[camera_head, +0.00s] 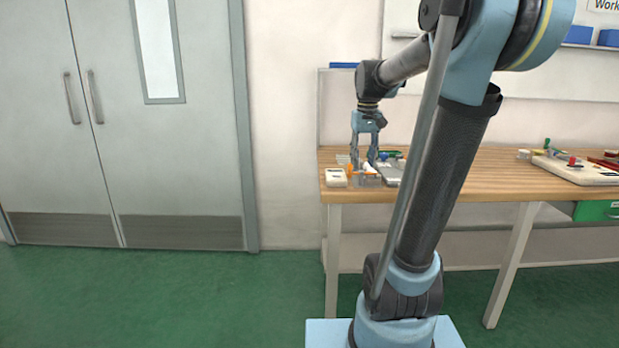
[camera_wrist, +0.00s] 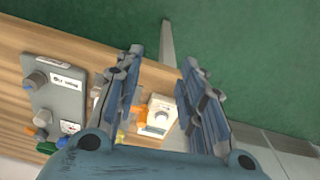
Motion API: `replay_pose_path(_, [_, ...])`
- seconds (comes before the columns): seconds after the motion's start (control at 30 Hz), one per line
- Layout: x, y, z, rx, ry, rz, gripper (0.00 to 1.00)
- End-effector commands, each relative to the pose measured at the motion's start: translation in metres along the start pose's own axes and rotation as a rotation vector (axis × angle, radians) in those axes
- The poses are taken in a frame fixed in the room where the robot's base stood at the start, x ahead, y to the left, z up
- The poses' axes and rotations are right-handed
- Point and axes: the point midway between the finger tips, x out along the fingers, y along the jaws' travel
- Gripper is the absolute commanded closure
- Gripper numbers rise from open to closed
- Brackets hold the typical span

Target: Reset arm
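My gripper (camera_head: 366,150) points down over the left end of the wooden workbench (camera_head: 480,170), above a group of small items. In the wrist view my gripper (camera_wrist: 163,75) has its two fingers spread apart, with nothing held between them. A small white device (camera_head: 336,177) lies near the bench's left front corner; it also shows beyond the gap between the fingers in the wrist view (camera_wrist: 157,117). Orange pieces (camera_head: 351,170) lie beside it, partly hidden by the fingers.
A grey panel device with knobs (camera_wrist: 57,98) lies on the bench close to my gripper. A white board-like device (camera_head: 578,170) lies farther right. Blue bins (camera_head: 578,35) are on the wall. Grey double doors (camera_head: 120,120) stand left; the green floor (camera_head: 200,295) before them is clear.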

Motion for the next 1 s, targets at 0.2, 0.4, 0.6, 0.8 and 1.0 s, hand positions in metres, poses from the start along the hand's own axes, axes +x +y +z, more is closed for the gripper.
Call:
replay_pose_path(0.2, [0.027, -0.002, 0.064, 0.021, 0.028, 0.003, 0.64])
replay_pose_path(0.4, [0.059, -0.005, 0.118, 0.041, 0.053, 0.006, 0.64])
replay_pose_path(0.6, [0.098, -0.009, 0.168, 0.059, 0.078, 0.008, 0.64])
replay_pose_path(0.8, [0.142, -0.012, 0.213, 0.078, 0.102, 0.010, 0.64])
replay_pose_path(1.0, [0.175, -0.014, 0.241, 0.092, 0.120, 0.012, 0.64])
